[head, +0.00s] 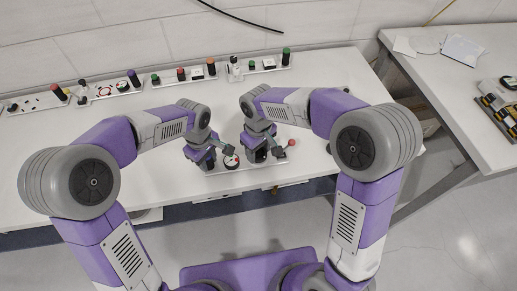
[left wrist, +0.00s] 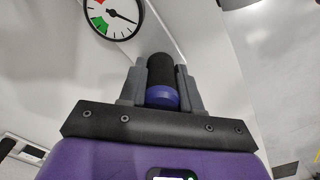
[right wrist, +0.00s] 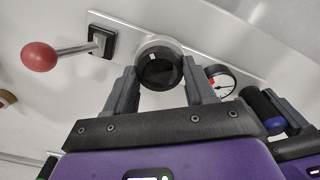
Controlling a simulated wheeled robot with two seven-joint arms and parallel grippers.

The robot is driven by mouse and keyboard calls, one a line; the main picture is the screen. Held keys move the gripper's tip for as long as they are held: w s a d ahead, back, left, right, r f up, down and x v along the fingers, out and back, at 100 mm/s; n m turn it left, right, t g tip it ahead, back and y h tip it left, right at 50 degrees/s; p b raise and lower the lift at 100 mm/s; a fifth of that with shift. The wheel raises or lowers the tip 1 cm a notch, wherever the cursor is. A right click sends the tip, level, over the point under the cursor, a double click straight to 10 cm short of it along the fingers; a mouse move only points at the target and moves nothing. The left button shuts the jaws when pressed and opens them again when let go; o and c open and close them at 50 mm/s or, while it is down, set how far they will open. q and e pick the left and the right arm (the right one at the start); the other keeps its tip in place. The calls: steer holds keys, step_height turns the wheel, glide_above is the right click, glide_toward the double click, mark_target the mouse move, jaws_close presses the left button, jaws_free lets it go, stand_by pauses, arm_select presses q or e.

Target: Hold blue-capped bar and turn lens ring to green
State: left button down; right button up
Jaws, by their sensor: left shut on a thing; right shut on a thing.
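The blue-capped bar (left wrist: 162,82) is a black cylinder with a blue end. My left gripper (left wrist: 164,92) is shut on it, one finger on each side. The bar also shows in the right wrist view (right wrist: 265,108). The lens ring (right wrist: 159,66) is a dark round ring with a small white mark. My right gripper (right wrist: 160,82) is shut around it. A dial (left wrist: 112,16) has a red and a green zone; its needle points right and slightly down, away from the green. In the head view the arms mostly hide the bar and ring.
A lever with a red ball (right wrist: 40,56) stands beside the lens ring on the same white plate (right wrist: 120,20). Several other fixture plates (head: 105,90) stand along the back of the white table (head: 60,150). A second table (head: 450,110) is at the right.

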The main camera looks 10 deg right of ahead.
mark_target(258, 153)
steer(key=shift+m, duration=0.4)
steer(key=m, duration=0.4)
steer(key=shift+m, duration=2.4)
steer(key=o, duration=1)
steer(key=shift+o, duration=0.2)
step_height(258, 153, up, 12)
